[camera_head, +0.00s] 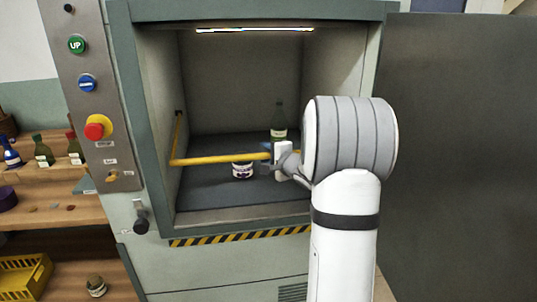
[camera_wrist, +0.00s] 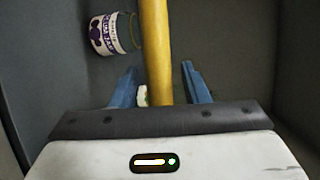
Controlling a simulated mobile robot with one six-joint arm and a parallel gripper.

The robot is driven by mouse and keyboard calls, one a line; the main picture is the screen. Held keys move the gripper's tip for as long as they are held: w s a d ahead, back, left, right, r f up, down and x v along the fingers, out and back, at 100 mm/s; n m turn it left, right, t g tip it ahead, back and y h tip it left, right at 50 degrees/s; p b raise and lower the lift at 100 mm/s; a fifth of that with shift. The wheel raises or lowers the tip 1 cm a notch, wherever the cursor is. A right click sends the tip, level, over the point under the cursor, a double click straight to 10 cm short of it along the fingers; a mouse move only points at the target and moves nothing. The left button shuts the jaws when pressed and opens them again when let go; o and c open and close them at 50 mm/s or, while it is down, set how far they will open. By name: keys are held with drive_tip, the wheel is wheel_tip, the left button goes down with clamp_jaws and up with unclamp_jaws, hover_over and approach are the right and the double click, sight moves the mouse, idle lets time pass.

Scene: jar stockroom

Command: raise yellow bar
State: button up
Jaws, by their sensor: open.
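The yellow bar (camera_head: 215,159) runs level across the opening of the cabinet in the head view, low in front of the compartment. In the wrist view the yellow bar (camera_wrist: 155,50) passes between the two blue fingers of my gripper (camera_wrist: 160,85). The fingers stand apart on both sides of it, with gaps showing. In the head view my gripper (camera_head: 268,157) is at the bar's right part, and my arm hides the bar's right end.
A jar (camera_head: 243,171) with a white label stands on the cabinet floor behind the bar; it also shows in the wrist view (camera_wrist: 104,35). A green bottle (camera_head: 279,122) stands farther back. A control panel (camera_head: 95,95) is at left. The open door (camera_head: 455,150) is at right.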

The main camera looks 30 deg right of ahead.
drive_tip(key=shift+c, duration=0.4)
clamp_jaws()
